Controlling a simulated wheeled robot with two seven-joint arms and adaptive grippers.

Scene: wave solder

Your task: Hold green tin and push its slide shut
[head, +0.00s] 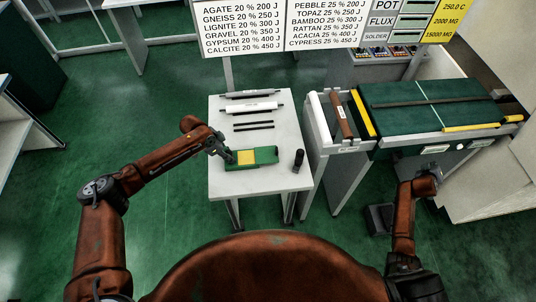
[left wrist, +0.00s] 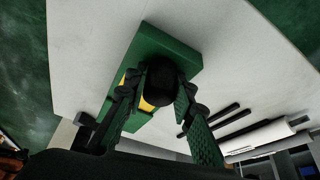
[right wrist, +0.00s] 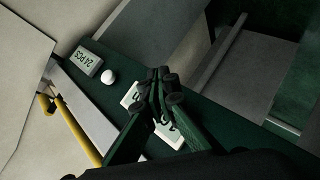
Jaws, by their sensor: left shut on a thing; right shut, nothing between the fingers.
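The green tin (head: 265,164) lies near the front of the white table, with a yellow square (head: 245,156) on its left half. In the left wrist view, the tin (left wrist: 172,46) shows with part of the yellow behind the fingers. My left gripper (head: 229,157) is at the tin's left end. Its fingers (left wrist: 160,92) close on a black rounded knob (left wrist: 161,75) at the tin; I cannot see how the knob joins it. My right gripper (head: 430,177) is shut and empty, away from the tin, in front of the green-topped machine. It also shows in the right wrist view (right wrist: 160,82).
A black cylinder (head: 298,160) stands right of the tin on the white table (head: 220,187). Rollers (head: 250,108) and dark rods (head: 254,127) lie behind the tin. The green-topped machine (head: 400,120) stands to the right, with a white round knob (right wrist: 108,76) on its front.

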